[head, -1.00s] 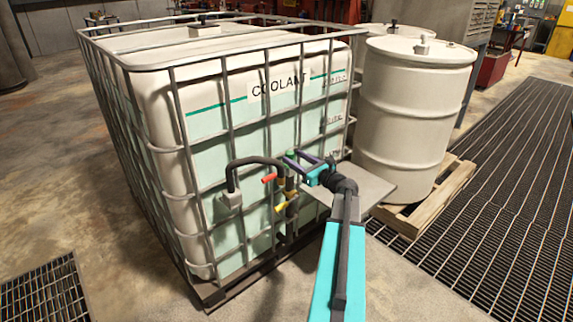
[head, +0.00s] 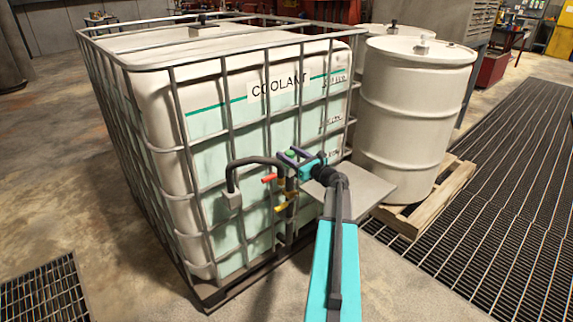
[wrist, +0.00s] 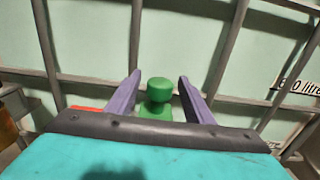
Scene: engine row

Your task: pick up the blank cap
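The blank cap appears to be the green knobbed piece (wrist: 159,90) in the wrist view, upright with a wider green part below the knob. It shows small in the head view (head: 291,153), at the front of the coolant tank. My gripper (wrist: 158,80) is open, with one purple finger on each side of the green piece and a visible gap on both sides. In the head view my gripper (head: 289,156) is at the green piece. The lower part of the piece is partly hidden by my gripper's body.
The caged coolant tank (head: 245,110) stands behind the piece, its bars close to my fingers. A red handle (head: 269,179), a yellow handle (head: 281,207) and a black hose (head: 255,161) are left of my gripper. A grey shelf (head: 368,188) is to the right, before white drums (head: 415,110).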

